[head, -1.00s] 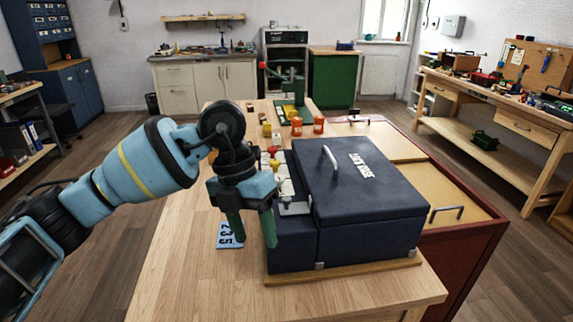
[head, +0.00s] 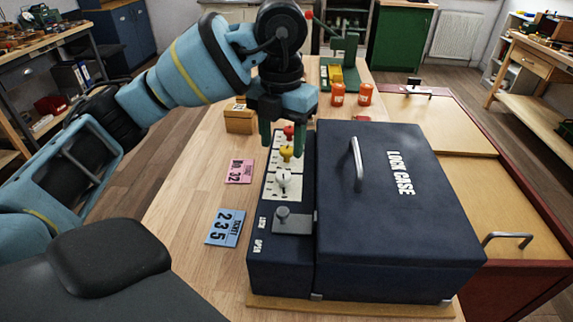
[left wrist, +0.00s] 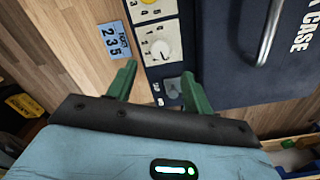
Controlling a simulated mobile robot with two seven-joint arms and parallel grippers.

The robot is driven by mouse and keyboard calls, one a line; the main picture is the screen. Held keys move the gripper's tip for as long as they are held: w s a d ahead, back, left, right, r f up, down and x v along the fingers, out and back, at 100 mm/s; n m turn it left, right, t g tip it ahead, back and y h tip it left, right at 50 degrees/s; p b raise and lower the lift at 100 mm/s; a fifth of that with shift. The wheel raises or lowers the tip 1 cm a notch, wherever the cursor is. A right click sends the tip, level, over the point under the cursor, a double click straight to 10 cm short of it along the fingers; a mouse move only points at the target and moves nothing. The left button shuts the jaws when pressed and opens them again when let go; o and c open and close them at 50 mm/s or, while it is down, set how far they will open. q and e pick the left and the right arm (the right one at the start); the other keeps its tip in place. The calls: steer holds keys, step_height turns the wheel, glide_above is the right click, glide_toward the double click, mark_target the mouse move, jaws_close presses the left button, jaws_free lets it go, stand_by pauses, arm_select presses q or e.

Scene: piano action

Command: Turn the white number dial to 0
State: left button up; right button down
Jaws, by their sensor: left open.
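The white dial (head: 283,178) sits on a pale plate on the left side of the blue lock case (head: 405,260). It also shows in the left wrist view (left wrist: 159,48), with small numbers around it; its setting is too small to read. A yellow dial (head: 286,153) and a red dial (head: 289,132) stand in line beyond it. My left gripper (head: 285,141) is open and empty, pointing down around the far end of the dial row in the head view. In the left wrist view its fingers (left wrist: 158,78) are apart, below the white dial. My right gripper is out of view.
A grey lever (head: 284,217) by LOCK and OPEN marks is nearest on the case. A metal handle (head: 357,163) rises from the lid. A wooden box (head: 239,118) stands behind.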

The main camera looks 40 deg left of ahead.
mark_target(283, 174)
arm_select(q)
step_height(283, 174, down, 5)
steer(key=shift+w+f+b, duration=0.1)
steer(key=shift+f+b, duration=0.1)
steer(key=shift+b, duration=0.5)
steer(key=shift+f, duration=1.1)
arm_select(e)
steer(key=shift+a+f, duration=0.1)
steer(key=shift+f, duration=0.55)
arm_select(q)
steer(key=c, duration=1)
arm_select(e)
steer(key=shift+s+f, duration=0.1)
